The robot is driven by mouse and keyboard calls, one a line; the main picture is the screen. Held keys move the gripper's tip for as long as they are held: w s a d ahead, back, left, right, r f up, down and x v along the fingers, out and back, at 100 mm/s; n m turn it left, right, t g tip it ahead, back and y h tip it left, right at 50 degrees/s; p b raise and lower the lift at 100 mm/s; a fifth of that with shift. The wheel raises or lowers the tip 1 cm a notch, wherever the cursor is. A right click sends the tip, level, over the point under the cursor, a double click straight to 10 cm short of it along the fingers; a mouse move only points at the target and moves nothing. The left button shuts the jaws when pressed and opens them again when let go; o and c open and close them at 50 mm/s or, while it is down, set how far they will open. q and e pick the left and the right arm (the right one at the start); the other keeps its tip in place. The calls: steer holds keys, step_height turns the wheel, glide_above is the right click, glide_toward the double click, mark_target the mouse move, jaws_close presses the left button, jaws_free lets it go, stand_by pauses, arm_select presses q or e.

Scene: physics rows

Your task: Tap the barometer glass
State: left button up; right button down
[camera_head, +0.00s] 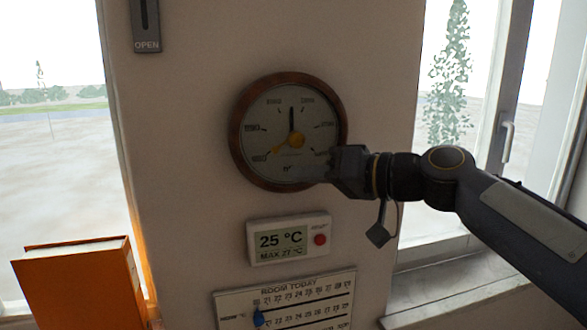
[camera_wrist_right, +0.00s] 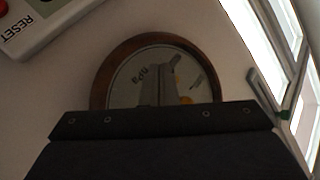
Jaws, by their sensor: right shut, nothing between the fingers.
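The round barometer (camera_head: 240,148) hangs on the wall with a brown wooden rim, a pale dial, a dark needle pointing up and a yellow-orange hand and hub. My right gripper (camera_head: 328,165) is shut and empty at the lower right of the barometer glass, covering part of the rim and dial. I cannot tell whether its tips touch the glass. In the right wrist view the barometer (camera_wrist_right: 103,82) shows behind the shut fingers (camera_wrist_right: 158,92), which overlap the dial. My left gripper is not in view.
A white thermometer display (camera_head: 256,256) with a red button is below the barometer, above a room chart (camera_head: 232,300) with a blue slider. An OPEN slider (camera_head: 146,28) is at upper left. An orange book (camera_head: 75,285) stands at lower left. Windows flank the wall; the right one has a handle (camera_head: 508,140).

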steer(key=shift+w+a, duration=0.15)
steer(key=shift+w, duration=0.3)
steer(key=shift+w+a, duration=0.1)
steer(key=shift+w, duration=0.2)
stand_by(0.6)
stand_by(0.3)
steer(key=shift+s+d+f+b, duration=0.1)
steer(key=shift+s+d+b, duration=0.1)
steer(key=shift+s+b, duration=0.25)
steer(key=shift+s, duration=0.3)
steer(key=shift+d, duration=0.1)
